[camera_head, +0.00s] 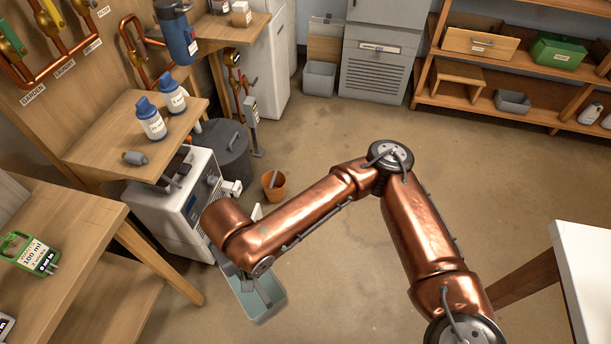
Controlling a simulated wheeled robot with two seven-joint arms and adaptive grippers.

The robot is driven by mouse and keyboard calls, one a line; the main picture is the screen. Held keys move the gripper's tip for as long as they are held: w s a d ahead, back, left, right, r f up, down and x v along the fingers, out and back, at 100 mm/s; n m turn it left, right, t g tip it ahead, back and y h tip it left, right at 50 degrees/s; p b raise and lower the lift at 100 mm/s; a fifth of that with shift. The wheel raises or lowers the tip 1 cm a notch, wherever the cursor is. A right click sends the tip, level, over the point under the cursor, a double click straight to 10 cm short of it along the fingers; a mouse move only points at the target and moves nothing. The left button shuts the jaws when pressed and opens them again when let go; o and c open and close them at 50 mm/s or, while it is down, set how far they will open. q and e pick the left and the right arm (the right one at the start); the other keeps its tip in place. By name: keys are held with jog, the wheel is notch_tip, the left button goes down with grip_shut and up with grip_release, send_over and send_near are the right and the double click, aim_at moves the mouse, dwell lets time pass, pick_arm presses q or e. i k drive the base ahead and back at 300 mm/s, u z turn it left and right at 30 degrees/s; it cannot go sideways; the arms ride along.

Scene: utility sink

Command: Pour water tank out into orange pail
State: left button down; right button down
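A pale teal, open-topped water tank (272,308) is low at the bottom centre-left, below the wrist of my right arm. The copper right arm enters from the lower right and bends back to the left. My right gripper (262,288) is mostly hidden by its own wrist; a grey part, perhaps a finger, shows over the tank. I cannot tell whether it grips the tank or whether the tank touches the floor. The small orange pail (273,187) stands upright on the floor beyond my forearm, beside the white machine (172,212). My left gripper is out of view.
A dark round bin (226,150) stands behind the pail. A wooden shelf (130,140) with two blue-capped bottles overhangs the white machine. A wooden bench (60,240) is at left, a white-topped table (585,260) at right. The floor in the middle is clear.

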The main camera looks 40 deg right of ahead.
aim_at(273, 182)
jog(key=z, duration=1.55)
jog(key=i, duration=2)
jog(key=z, duration=1.6)
jog(key=i, duration=0.3)
jog(key=u, duration=1.65)
